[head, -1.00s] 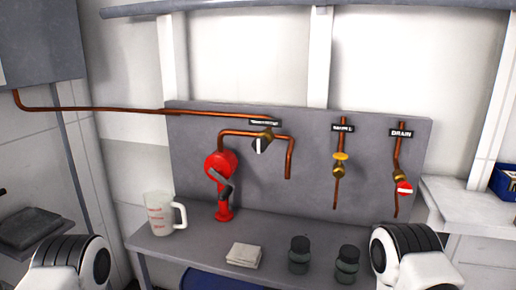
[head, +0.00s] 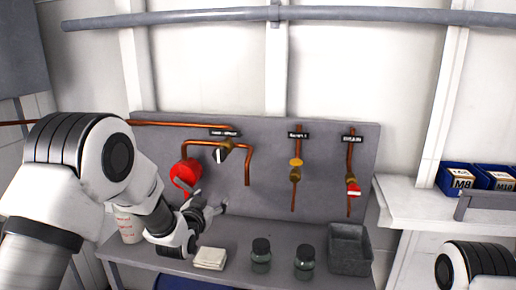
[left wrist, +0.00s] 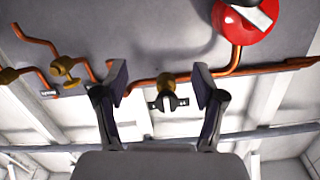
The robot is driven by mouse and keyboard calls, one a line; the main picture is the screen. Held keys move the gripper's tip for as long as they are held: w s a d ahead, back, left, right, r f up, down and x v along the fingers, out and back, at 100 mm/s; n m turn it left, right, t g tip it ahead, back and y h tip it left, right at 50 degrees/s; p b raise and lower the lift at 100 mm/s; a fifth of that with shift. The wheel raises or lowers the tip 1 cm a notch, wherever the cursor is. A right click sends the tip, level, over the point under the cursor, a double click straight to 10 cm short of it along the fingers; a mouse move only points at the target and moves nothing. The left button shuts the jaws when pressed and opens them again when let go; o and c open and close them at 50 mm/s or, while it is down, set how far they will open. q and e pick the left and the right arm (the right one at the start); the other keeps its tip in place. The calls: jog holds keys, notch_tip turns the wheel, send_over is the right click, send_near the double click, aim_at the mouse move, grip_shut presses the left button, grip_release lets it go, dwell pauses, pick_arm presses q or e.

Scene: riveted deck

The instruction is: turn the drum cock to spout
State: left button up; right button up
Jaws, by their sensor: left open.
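The drum cock (head: 224,147) is a brass valve with a pale-ended lever, on the copper pipe below a dark label (head: 224,132). The lever hangs roughly downward in the head view. The pipe bends down at the right into the spout (head: 248,178). My left gripper (head: 217,207) is open and empty, below the cock and in front of the board. In the left wrist view, seen upside down, the cock (left wrist: 167,84) appears between the spread fingers (left wrist: 162,82), apart from them. My right arm shows at the lower right; its gripper is out of view.
A red hand pump (head: 186,172) is left of the cock. The sample (head: 296,170) and drain (head: 352,186) cocks are to the right. A jug (head: 128,226), folded cloth (head: 210,258), two dark jars (head: 261,254) and a grey bin (head: 349,252) stand on the bench.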

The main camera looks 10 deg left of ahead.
pick_arm(q)
jog(key=t, duration=0.2)
send_near(218, 157)
jog(key=w, duration=0.3)
jog(key=w+p, duration=0.1)
jog(key=w, duration=0.1)
jog(key=w+p, duration=0.1)
jog(key=w, duration=0.2)
jog(key=w+p, duration=0.1)
jog(key=w, duration=0.1)
jog(key=shift+w+d+r, duration=0.25)
jog(key=shift+w, duration=0.1)
jog(key=shift+a, duration=0.1)
pick_arm(e)
notch_tip(218, 157, up, 4)
jog(key=shift+f, duration=0.1)
pick_arm(q)
jog(key=shift+f, duration=0.1)
jog(key=c, duration=1.1)
